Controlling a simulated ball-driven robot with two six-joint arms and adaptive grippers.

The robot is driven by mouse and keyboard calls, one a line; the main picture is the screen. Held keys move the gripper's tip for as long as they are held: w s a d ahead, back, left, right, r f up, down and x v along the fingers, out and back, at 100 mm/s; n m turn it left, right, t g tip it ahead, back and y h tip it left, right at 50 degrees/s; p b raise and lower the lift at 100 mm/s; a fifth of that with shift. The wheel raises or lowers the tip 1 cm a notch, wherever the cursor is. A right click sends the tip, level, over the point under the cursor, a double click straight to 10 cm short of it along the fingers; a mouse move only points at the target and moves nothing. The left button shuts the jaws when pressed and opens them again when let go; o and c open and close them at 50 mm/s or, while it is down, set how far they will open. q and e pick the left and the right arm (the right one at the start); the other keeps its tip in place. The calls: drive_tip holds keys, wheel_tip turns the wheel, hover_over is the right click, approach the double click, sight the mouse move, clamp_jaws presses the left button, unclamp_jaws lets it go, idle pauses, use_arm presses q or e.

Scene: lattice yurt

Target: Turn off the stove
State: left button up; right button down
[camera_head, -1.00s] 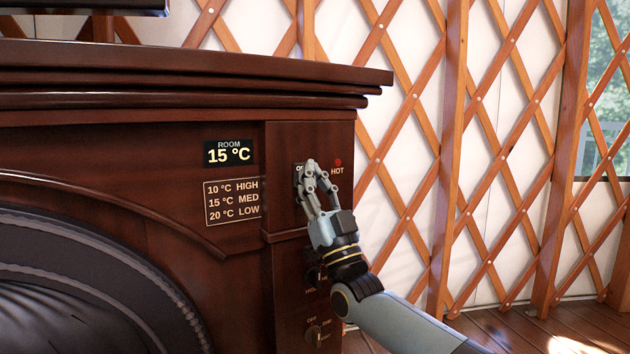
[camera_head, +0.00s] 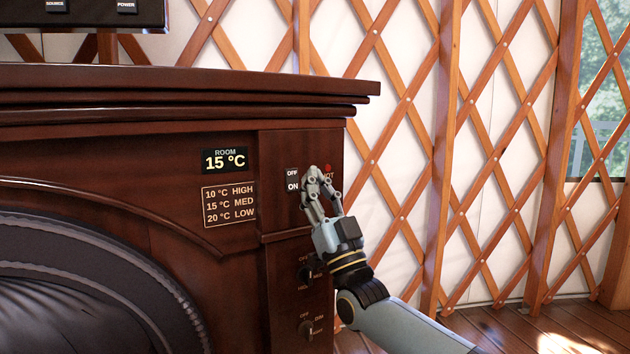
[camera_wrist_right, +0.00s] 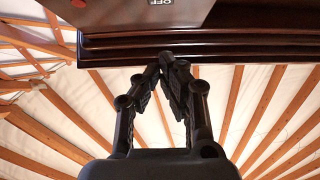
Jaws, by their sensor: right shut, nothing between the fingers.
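The stove (camera_head: 130,145) is a dark wood fireplace-like unit. Its side panel carries an OFF label (camera_head: 292,173) above an ON label (camera_head: 293,187), with a red light (camera_head: 328,168) to their right. My right gripper (camera_head: 313,174) is shut and empty in front of this panel, just right of the labels. My left gripper is out of view.
Below are an upper knob (camera_head: 306,273) and a lower knob (camera_head: 306,328). A room display (camera_head: 225,160) reads 15 °C above a temperature list (camera_head: 229,202). The mantel ledge (camera_head: 200,95) juts out above. A lattice wall (camera_head: 480,150) stands at right.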

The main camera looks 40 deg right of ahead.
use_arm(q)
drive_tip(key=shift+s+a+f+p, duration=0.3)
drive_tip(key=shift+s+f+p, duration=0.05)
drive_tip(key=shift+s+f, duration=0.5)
use_arm(e)
drive_tip(key=s+v, duration=0.1)
drive_tip(key=v, duration=0.8)
drive_tip(key=shift+r, duration=0.4)
